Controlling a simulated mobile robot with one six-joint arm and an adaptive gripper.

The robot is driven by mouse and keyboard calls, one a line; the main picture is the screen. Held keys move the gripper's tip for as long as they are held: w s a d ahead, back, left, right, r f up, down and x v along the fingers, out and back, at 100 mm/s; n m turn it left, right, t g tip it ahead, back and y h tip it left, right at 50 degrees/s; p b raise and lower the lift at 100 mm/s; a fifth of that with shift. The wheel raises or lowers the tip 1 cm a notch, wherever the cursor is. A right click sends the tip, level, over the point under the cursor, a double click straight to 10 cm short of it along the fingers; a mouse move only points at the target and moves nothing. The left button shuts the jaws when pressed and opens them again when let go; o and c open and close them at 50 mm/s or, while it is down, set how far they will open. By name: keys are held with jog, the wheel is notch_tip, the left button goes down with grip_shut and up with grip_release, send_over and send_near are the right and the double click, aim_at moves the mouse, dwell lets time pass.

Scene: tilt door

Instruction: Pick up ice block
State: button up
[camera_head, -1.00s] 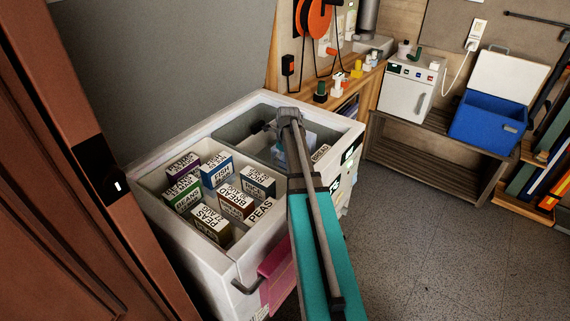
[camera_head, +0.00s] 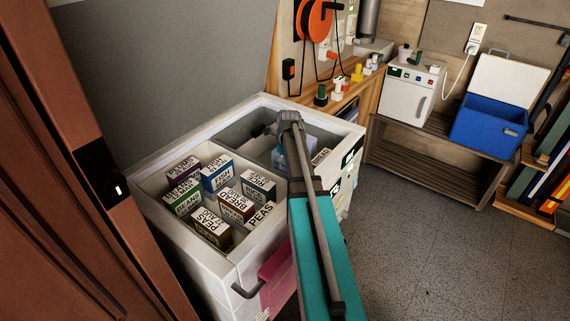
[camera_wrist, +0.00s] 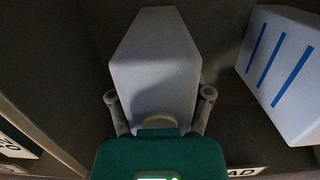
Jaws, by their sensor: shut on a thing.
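The ice block (camera_wrist: 155,60) is a pale, smooth-sided block in the wrist view. My gripper (camera_wrist: 160,97) is shut on it, with one finger on each side. In the head view, a pale bluish shape (camera_head: 293,153) shows beside my wrist in the chest freezer's right compartment. My forearm covers part of that compartment, and the fingertips are hidden there. The open white chest freezer (camera_head: 190,265) stands in front of me.
A white block with blue stripes (camera_wrist: 285,70) lies right of the ice block in the wrist view. Several labelled food boxes (camera_head: 237,204) fill the freezer's left compartment. A brown door (camera_head: 60,200) stands close on the left. A blue cooler (camera_head: 488,125) sits on a shelf at right.

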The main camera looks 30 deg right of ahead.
jog(key=shift+r, duration=0.2)
notch_tip(320, 180, up, 10)
jog(key=p, duration=1)
dwell(0.4)
